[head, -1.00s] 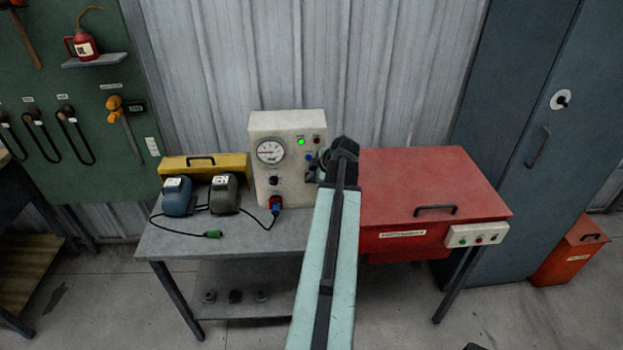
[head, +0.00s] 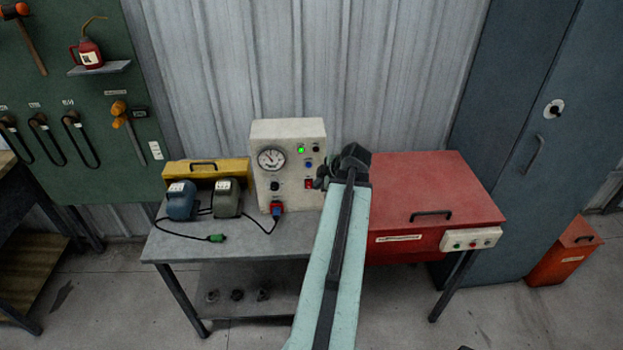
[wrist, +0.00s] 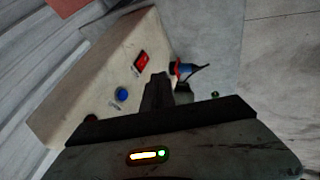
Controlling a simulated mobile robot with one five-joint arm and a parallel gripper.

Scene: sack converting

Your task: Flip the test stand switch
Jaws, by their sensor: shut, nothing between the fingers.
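The test stand (head: 290,200) is a cream box on the grey bench, with a round gauge (head: 271,159), a lit green lamp (head: 301,150) and a blue button (head: 308,164). Its red switch (head: 309,184) sits low on the right of the front panel. My gripper (head: 322,182) is shut and empty, just right of the switch in the head view. In the wrist view the red switch (wrist: 142,62) and blue button (wrist: 122,94) show beyond my shut fingers (wrist: 156,92). The fingers look close to the panel; I cannot tell whether they touch it.
A blue-and-red plug (head: 277,210) with a cable is at the stand's lower front. Two small motors (head: 181,200) and a yellow case (head: 232,163) stand at left. Bare bench lies in front.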

